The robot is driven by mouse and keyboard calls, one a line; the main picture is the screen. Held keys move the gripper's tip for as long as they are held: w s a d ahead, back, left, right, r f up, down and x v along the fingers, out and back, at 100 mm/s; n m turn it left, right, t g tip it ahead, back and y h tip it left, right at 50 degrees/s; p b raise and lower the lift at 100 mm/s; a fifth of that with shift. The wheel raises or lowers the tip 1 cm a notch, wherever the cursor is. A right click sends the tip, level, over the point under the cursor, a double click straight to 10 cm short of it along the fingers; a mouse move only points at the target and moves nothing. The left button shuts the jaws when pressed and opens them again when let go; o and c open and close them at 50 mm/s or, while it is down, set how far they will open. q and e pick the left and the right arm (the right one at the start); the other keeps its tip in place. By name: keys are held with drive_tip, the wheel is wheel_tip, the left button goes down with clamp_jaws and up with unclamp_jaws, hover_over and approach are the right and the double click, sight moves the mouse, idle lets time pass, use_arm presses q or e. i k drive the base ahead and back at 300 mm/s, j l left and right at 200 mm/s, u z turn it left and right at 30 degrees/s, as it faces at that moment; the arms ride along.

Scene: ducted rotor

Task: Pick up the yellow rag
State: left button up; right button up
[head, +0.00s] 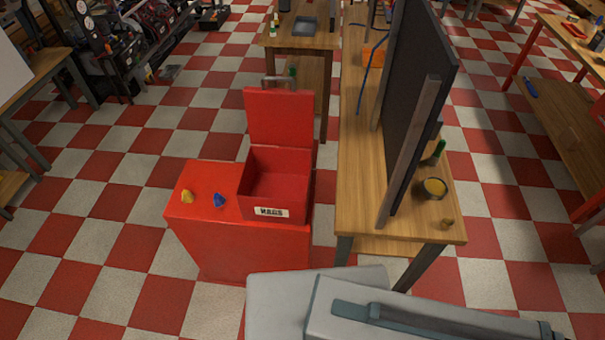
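A small crumpled yellow rag (187,197) lies on top of a red cabinet (225,252), near its left edge. A small crumpled blue rag (220,200) lies to its right on the same top. An open red box (247,190) with a label that seems to read RAGS stands at the right of the cabinet top, its lid raised at the back. The inside that I can see looks empty. Neither of my grippers is in view. A grey part of my own body fills the bottom of the head view.
A wooden table (359,190) stands right of the cabinet, with a large dark upright panel (418,90) on it and a yellow-filled bowl (433,188) near its front. Another wooden table (300,40) stands behind. Checkered floor left of the cabinet is clear.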

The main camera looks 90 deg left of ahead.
sight(187, 198)
drive_tip(key=u, duration=3.6)
drive_tip(key=i+j, duration=0.1)
drive_tip(key=j, duration=0.3)
drive_tip(key=i+j, duration=0.15)
drive_tip(key=j, duration=0.25)
drive_tip(key=i+l+u, duration=0.2)
drive_tip(key=i+u, duration=0.2)
drive_tip(key=i+l+u, duration=0.25)
drive_tip(key=u, duration=0.15)
